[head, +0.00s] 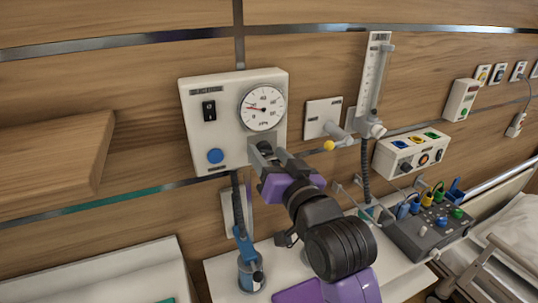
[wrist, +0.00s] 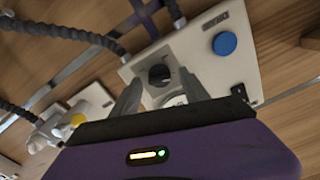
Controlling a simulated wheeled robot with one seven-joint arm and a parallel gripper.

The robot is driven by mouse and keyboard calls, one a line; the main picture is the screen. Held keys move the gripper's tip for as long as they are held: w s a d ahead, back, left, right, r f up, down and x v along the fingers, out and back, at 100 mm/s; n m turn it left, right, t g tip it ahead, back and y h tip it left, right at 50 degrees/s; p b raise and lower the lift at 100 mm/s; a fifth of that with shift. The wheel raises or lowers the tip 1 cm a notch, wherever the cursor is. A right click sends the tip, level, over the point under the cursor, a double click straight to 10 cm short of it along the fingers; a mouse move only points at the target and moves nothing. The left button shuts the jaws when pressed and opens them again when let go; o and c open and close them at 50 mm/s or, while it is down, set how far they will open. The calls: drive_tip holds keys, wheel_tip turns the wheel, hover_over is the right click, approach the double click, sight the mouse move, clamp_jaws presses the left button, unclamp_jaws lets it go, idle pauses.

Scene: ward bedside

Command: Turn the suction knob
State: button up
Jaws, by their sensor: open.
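The suction unit (head: 234,89) is a white wall box with a round dial gauge (head: 263,108), a black rocker switch (head: 209,110) and a blue button (head: 215,156). The black round suction knob (wrist: 159,75) is clear in the wrist view; in the head view my gripper largely covers it. My gripper (head: 264,152) is at the lower right of the box. In the wrist view my gripper (wrist: 161,80) is open, with one finger on each side of the knob in the picture. I cannot tell whether the fingers touch it.
A wall fitting with a flowmeter tube (head: 374,75) and a yellow-tipped part (head: 329,146) is to the right. A dark corrugated hose (head: 236,200) hangs below the box to a blue-topped jar (head: 251,272). A wooden shelf (head: 50,160) juts out at left.

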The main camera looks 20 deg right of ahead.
drive_tip(key=s+b, duration=0.1)
drive_tip(key=s, duration=0.6)
drive_tip(key=shift+s+b, duration=0.3)
drive_tip(key=shift+b, duration=0.05)
